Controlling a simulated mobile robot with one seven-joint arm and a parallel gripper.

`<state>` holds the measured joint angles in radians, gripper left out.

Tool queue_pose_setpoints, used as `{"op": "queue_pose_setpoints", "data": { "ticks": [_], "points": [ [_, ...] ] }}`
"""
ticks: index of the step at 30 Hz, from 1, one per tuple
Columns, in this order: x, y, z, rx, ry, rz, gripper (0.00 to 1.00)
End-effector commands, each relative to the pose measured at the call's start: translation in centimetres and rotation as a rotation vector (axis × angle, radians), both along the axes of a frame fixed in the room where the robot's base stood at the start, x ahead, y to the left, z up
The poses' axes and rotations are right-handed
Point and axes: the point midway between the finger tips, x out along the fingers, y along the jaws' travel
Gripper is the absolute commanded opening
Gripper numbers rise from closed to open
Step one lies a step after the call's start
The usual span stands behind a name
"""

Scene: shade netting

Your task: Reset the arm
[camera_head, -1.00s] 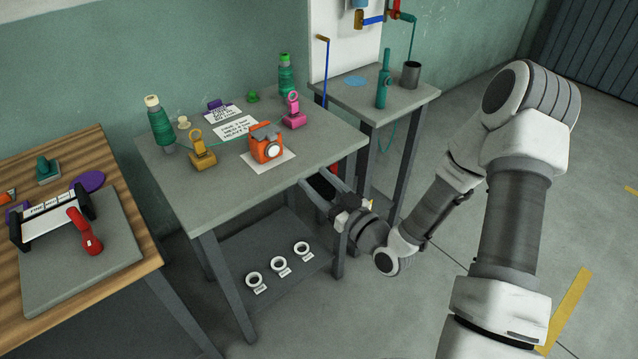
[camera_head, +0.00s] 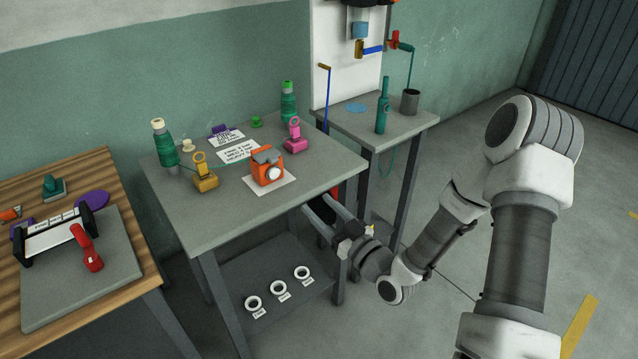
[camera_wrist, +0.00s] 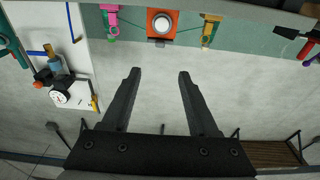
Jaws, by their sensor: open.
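My gripper (camera_head: 318,208) is at the right front edge of the grey middle table (camera_head: 215,228), at about the height just under its top. In the wrist view my gripper (camera_wrist: 158,78) has its two dark fingers spread apart with nothing between them. My white and grey arm reaches in from the right of the head view. The wrist view looks tilted, with an orange device (camera_wrist: 162,22) at its top edge beyond the fingers.
A side table (camera_head: 400,125) stands behind. Open floor lies right.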

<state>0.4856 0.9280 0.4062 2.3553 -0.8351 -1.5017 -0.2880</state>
Motion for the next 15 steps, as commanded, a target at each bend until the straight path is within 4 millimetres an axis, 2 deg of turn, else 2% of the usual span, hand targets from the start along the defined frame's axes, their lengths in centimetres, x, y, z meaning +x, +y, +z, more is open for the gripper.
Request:
{"op": "queue_pose_setpoints", "data": {
  "ticks": [7, 11, 15],
  "points": [
    [0.3, 0.0, 0.6, -0.055, 0.021, 0.005, 0.60],
    [1.1, -0.2, 1.6, -0.186, 0.082, 0.002, 0.60],
    [1.7, -1.4, 3.0, -0.349, 0.178, -0.031, 0.60]
  ]
}}
